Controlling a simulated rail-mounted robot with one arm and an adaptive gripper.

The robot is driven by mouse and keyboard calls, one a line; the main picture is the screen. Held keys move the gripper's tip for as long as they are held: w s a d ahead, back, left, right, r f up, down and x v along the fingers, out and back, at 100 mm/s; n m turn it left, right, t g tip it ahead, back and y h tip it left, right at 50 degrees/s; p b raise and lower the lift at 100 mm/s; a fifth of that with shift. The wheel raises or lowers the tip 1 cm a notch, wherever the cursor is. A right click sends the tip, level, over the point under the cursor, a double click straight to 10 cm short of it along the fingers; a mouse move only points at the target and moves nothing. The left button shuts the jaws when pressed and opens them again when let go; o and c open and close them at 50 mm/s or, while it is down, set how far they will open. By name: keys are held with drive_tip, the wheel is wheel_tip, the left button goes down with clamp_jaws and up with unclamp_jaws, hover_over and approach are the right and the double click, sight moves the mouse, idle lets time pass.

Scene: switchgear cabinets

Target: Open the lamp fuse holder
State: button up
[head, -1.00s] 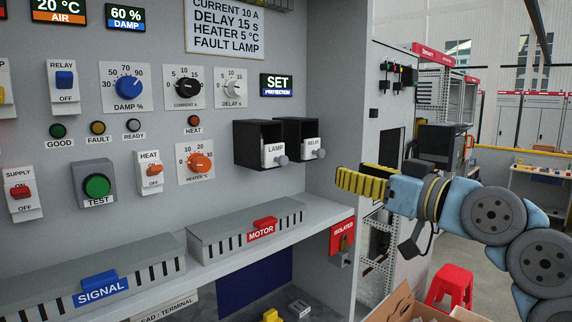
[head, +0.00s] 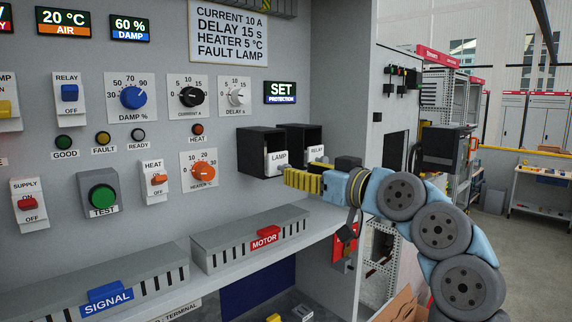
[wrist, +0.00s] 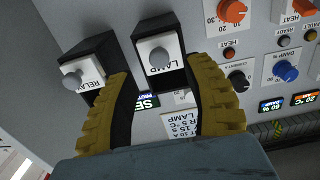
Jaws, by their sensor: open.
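The lamp fuse holder (head: 277,162) is a black housing with a white front plate marked LAMP and a grey round knob. In the wrist view, my gripper (wrist: 160,75) is open, with one finger on each side of the LAMP plate. I cannot tell whether the fingers touch the holder.
The relay fuse holder (head: 316,151) is close beside it, near my left finger in the wrist view. The orange heater dial (head: 203,171) is to the left. A shelf with a grey MOTOR box (head: 250,239) lies below. A side wall stands to the right.

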sight(285, 164)
drive_tip(key=shift+p+x, duration=0.45)
drive_tip(key=shift+x, duration=2.2)
clamp_jaws()
